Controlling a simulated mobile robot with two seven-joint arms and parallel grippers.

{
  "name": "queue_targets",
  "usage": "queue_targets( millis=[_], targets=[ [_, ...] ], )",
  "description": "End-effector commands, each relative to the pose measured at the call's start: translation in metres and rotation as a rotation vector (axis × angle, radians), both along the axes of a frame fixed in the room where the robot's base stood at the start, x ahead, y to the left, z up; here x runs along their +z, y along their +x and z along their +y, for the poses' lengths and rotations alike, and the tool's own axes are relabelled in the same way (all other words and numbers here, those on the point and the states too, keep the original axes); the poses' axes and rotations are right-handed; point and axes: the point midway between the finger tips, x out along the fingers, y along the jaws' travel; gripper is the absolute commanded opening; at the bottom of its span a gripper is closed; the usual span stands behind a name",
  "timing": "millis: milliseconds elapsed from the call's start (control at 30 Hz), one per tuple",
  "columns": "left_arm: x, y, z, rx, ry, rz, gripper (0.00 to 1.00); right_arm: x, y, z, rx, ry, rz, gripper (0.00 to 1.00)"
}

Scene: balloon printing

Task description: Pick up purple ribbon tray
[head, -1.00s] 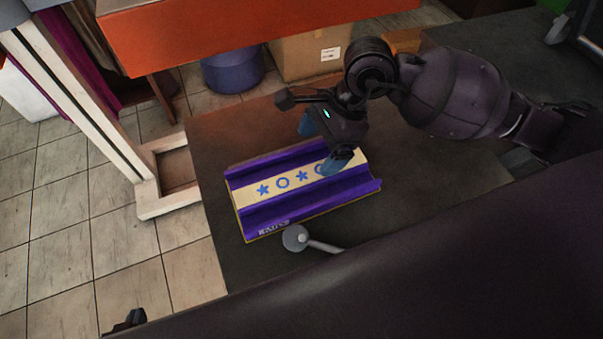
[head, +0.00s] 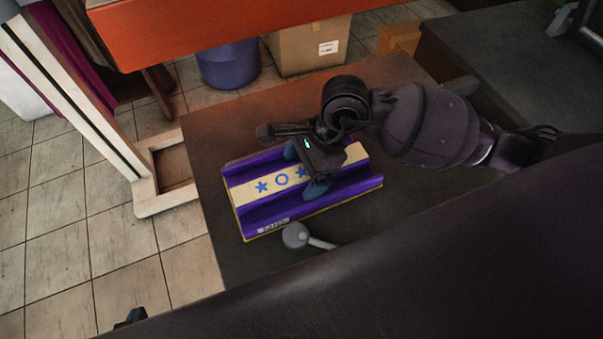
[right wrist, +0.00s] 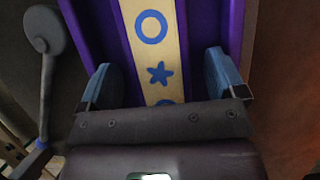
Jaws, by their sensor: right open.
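The purple ribbon tray (head: 262,217) lies on the dark table, with a cream strip of blue stars and circles along its middle. It also shows in the right wrist view (right wrist: 204,28), running away from me between the fingers. My right gripper (head: 304,170) is over the tray's right part, its blue fingers spread across the tray's width. In the right wrist view, one open finger (right wrist: 158,82) is near each long side of the tray. I cannot tell whether the fingers touch it. A small dark piece at the head view's lower left edge may be my left gripper (head: 130,318); its jaws cannot be made out.
A grey round-ended lever (head: 296,235) stands close to the tray's near side, and also shows in the right wrist view (right wrist: 45,32). A white frame post (head: 85,105) stands left of the table. A cardboard box (head: 308,48) and a blue bin (head: 229,65) are on the floor behind.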

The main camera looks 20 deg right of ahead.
Motion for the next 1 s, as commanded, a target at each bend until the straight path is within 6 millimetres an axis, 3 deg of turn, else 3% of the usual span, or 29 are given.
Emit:
queue_targets(
  millis=[67,433,767,1000],
  targets=[
    [0.000,0.000,0.000,-0.001,0.001,0.000,0.00,0.000,0.000,0.000,0.000,0.000,0.000,0.82],
    [0.000,-0.001,0.003,-0.010,0.012,0.002,0.00,0.000,0.000,0.000,0.000,0.000,0.000,0.26],
    [0.003,0.000,0.003,-0.010,0.011,-0.003,0.00,0.007,0.001,0.000,0.002,0.002,-0.004,0.26],
    [0.015,0.005,0.001,-0.003,0.004,-0.024,0.00,0.049,0.002,0.000,0.001,0.000,-0.012,0.26]
  ],
)
